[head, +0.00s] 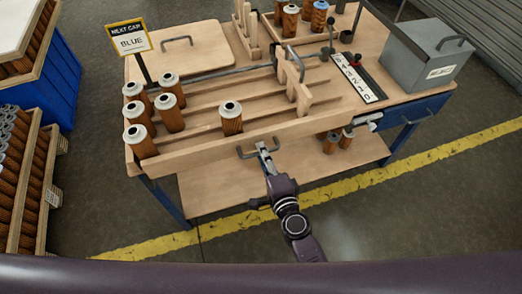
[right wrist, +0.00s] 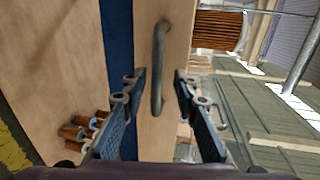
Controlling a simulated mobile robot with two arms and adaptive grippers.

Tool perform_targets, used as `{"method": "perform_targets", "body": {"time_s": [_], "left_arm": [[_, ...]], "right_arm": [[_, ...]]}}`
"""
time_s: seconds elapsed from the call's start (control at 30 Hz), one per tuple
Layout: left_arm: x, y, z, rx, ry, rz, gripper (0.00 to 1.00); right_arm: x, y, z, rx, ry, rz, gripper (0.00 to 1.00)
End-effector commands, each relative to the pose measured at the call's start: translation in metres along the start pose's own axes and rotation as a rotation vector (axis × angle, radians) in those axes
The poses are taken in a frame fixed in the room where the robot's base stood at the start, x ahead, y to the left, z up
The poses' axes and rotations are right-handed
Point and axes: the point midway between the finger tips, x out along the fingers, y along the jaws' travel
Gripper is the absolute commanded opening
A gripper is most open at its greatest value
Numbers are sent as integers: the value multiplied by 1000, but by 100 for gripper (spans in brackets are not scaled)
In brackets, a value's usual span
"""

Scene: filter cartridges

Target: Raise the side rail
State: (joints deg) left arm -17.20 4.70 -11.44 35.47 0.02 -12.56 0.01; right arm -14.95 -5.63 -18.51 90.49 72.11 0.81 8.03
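The side rail (head: 200,151) is a long pale wooden board along the table's near edge, with a grey metal handle (head: 258,149) on its outer face. In the right wrist view the rail (right wrist: 150,140) runs up the middle, and its handle (right wrist: 160,70) stands out from it. My right gripper (head: 264,151) is at the handle in the head view. In the right wrist view its two fingers are spread (right wrist: 160,100), one each side of the handle, with clear gaps. I cannot tell whether the handle's near end lies between the pads. My left gripper is in neither view.
Several brown cartridges (head: 170,115) stand behind the rail at the left, and one cartridge (head: 231,118) stands nearer the middle. A sign (head: 128,38) reads "NEXT CAP BLUE". A grey box (head: 425,55) is at the right. More cartridges (head: 331,143) stand on the lower shelf (head: 240,190).

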Motion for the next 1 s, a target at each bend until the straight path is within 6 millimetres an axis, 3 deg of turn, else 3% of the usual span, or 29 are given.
{"method": "perform_targets", "body": {"time_s": [0.3, 0.5, 1.0], "left_arm": [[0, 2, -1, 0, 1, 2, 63], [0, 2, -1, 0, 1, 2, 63], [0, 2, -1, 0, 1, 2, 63]], "right_arm": [[-66, 1, 0, -2, -2, 2, 27], [-94, 0, 0, -1, -1, 0, 27], [-102, -1, 0, 1, -1, -2, 27]]}}
